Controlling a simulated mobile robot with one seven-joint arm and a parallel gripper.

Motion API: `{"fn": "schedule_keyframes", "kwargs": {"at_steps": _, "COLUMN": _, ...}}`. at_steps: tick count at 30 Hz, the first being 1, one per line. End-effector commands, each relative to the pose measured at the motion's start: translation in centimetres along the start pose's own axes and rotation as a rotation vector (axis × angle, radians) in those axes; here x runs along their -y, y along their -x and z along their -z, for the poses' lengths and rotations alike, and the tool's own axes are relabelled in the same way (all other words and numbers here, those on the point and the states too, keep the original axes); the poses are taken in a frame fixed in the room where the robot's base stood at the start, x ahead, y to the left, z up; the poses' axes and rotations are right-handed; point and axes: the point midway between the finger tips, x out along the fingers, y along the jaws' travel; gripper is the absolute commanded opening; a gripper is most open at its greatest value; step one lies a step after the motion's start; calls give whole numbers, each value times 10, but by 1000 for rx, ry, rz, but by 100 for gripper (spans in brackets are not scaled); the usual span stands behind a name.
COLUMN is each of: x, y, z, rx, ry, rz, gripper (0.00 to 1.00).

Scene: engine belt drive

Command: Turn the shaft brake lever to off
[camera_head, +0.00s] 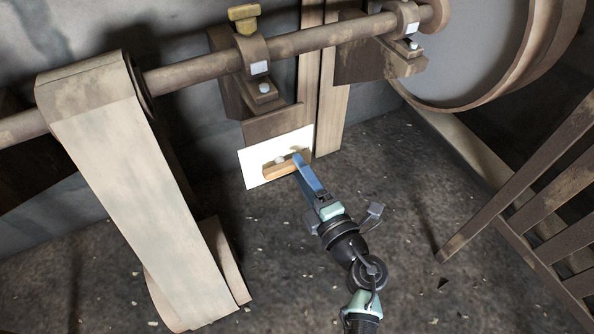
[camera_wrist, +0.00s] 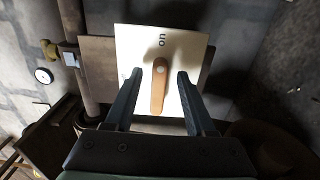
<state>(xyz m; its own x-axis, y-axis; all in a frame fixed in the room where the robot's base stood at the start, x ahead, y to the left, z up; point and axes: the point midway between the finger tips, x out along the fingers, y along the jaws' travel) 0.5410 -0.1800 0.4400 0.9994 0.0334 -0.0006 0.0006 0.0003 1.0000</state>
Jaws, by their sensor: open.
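The brake lever is a short orange-brown wooden bar (camera_wrist: 158,92) with a pale round cap near one end. It is mounted on a white plate (camera_wrist: 194,52) with the dark word "on" by the capped end; a fainter mark at the plate's left is too small to read. In the wrist view the lever points down toward my gripper. My gripper (camera_wrist: 159,75) is open, one finger on each side of the lever, with gaps visible. In the head view my blue gripper (camera_head: 299,158) is at the right part of the lever (camera_head: 272,171), hiding some of it.
A shaft (camera_head: 320,38) runs above the plate through bearing blocks. A wide pale belt (camera_head: 125,165) hangs at the left. A large wheel (camera_head: 470,45) is at upper right, and a wooden railing (camera_head: 535,185) at right. The floor in front is mostly clear.

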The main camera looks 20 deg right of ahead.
Motion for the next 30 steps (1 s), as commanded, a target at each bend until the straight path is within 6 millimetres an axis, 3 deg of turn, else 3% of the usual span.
{"fn": "schedule_keyframes", "kwargs": {"at_steps": 6, "x": 1, "y": -20, "z": 1, "rx": -2, "ry": 0, "rz": -1, "gripper": 55}}
{"fn": "schedule_keyframes", "kwargs": {"at_steps": 15, "x": 0, "y": -22, "z": 0, "rx": -1, "ry": -1, "rz": 0, "gripper": 55}}
{"fn": "schedule_keyframes", "kwargs": {"at_steps": 24, "x": 0, "y": -21, "z": 0, "rx": -1, "ry": 0, "rz": 0, "gripper": 3}}
{"fn": "schedule_keyframes", "kwargs": {"at_steps": 30, "x": 0, "y": -21, "z": 0, "rx": -1, "ry": 0, "rz": 0, "gripper": 0}}
